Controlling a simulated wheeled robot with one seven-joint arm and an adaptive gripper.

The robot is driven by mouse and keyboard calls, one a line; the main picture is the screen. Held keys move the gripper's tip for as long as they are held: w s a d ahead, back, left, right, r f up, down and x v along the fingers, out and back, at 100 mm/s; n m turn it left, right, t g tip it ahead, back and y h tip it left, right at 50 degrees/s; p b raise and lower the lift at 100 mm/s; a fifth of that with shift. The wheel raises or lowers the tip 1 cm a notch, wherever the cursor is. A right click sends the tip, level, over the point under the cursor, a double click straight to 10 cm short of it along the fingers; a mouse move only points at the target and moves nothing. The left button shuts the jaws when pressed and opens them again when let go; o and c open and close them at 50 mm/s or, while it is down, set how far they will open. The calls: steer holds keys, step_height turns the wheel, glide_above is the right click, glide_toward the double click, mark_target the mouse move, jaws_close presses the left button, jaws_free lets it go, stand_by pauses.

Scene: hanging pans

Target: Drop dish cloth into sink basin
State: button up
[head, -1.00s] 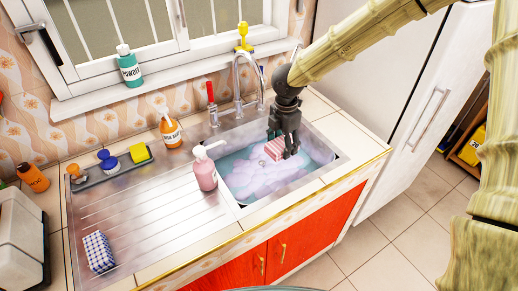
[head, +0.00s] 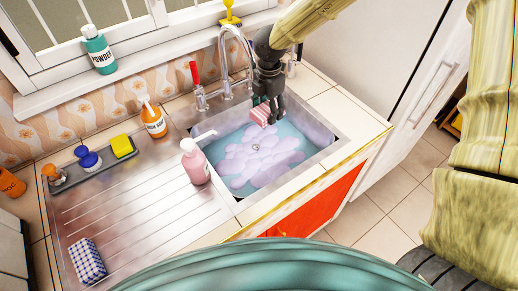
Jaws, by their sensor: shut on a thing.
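My gripper (head: 271,111) is over the sink basin (head: 318,132), near its back edge. It is shut on a small folded red-and-white dish cloth (head: 259,114). The cloth appears above the water, though its exact height is hard to tell. The basin holds bluish water with pale purple foam. The fingers hide part of the cloth. A second folded cloth, blue-and-white checked (head: 87,259), lies on the drainboard at the lower left.
A chrome faucet (head: 228,60) with a red-handled tap (head: 197,85) stands behind the basin. A pink soap bottle (head: 195,165) stands at its left edge. An orange bottle (head: 153,121) and a yellow sponge (head: 122,146) are farther left. The ribbed drainboard (head: 145,205) is mostly clear.

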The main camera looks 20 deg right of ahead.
step_height(320, 180, down, 5)
steer(key=b, duration=0.3)
steer(key=shift+d+r, duration=0.1)
steer(key=o, duration=1)
steer(key=shift+r, duration=0.15)
steer(key=shift+r, duration=3.9)
steer(key=shift+w, duration=0.1)
steer(key=shift+f, duration=0.1)
